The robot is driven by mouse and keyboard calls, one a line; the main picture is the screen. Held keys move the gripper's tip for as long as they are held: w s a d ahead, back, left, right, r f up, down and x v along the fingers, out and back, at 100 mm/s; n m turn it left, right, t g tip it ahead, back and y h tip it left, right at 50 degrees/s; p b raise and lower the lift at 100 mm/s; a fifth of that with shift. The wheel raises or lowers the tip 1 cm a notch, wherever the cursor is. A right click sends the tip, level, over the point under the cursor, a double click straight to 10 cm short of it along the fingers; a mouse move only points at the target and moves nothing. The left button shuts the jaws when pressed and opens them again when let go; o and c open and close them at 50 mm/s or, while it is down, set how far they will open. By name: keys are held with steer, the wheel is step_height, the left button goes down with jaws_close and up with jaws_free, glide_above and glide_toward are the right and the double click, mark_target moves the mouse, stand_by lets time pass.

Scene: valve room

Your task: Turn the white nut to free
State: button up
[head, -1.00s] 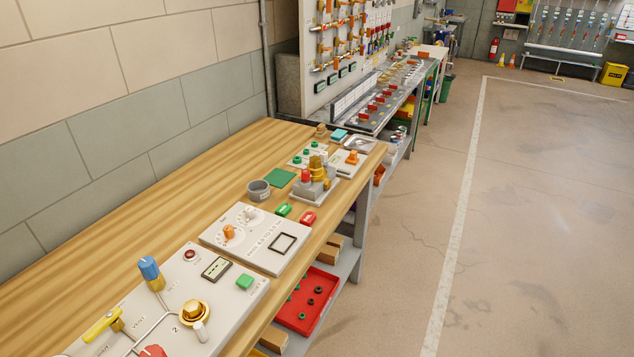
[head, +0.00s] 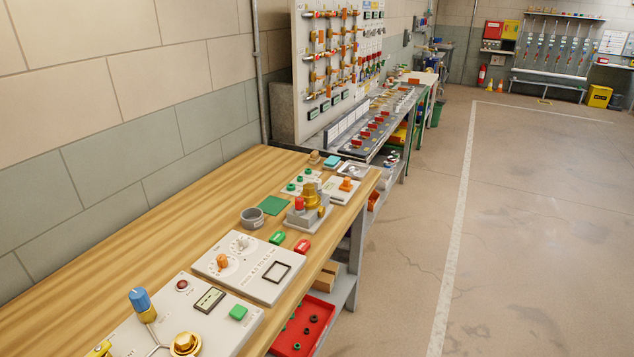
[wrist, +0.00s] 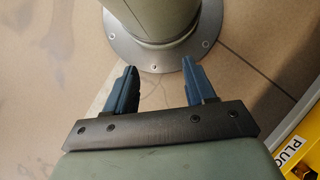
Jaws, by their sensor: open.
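My gripper (wrist: 159,68) shows only in the wrist view, with its two blue fingers apart and nothing between them. It hangs over the tiled floor, away from the workbench top. I cannot pick out a white nut for certain. In the head view a small white knob (head: 241,243) sits on a pale panel (head: 218,279) beside an orange knob (head: 222,261). A brass fitting with a red cap (head: 299,204) stands on a grey block farther along the bench. A nearer panel (head: 167,326) carries a blue-topped valve (head: 139,299) and a round brass fitting (head: 185,344), cut by the lower edge.
The wooden bench (head: 110,272) runs along the wall, its left part bare. A grey cup (head: 251,217) and green pad (head: 273,205) lie on it. A red tray (head: 302,328) sits below. A yellow box (wrist: 303,150) is near my gripper. Floor on the right is clear.

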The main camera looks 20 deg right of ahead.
steer(key=w+d+r+m+t, duration=0.15)
steer(key=w+d+m, duration=0.35)
steer(key=w+d, duration=0.7)
steer(key=w+d+r+m+t, duration=0.15)
steer(key=w+d+m, duration=0.25)
steer(key=w+d, duration=0.8)
steer(key=w+d+r+m+t, duration=0.2)
steer(key=w+d+r+m, duration=0.3)
steer(key=d, duration=0.7)
steer(key=w+d+r+m+t, duration=0.15)
steer(key=w+d+r, duration=0.35)
steer(key=d, duration=0.7)
steer(key=w+d+r+m+h, duration=0.15)
steer(key=w+d+r, duration=0.3)
steer(key=r, duration=0.55)
steer(key=w+a+r, duration=0.3)
steer(key=w+r, duration=0.5)
steer(key=r, duration=0.2)
step_height(320, 180, up, 37)
steer(key=n+y, duration=0.1)
steer(key=n, duration=0.2)
glide_above(317, 180)
step_height(317, 180, down, 14)
steer(key=shift+s+r, duration=0.1)
steer(key=shift+r, duration=0.05)
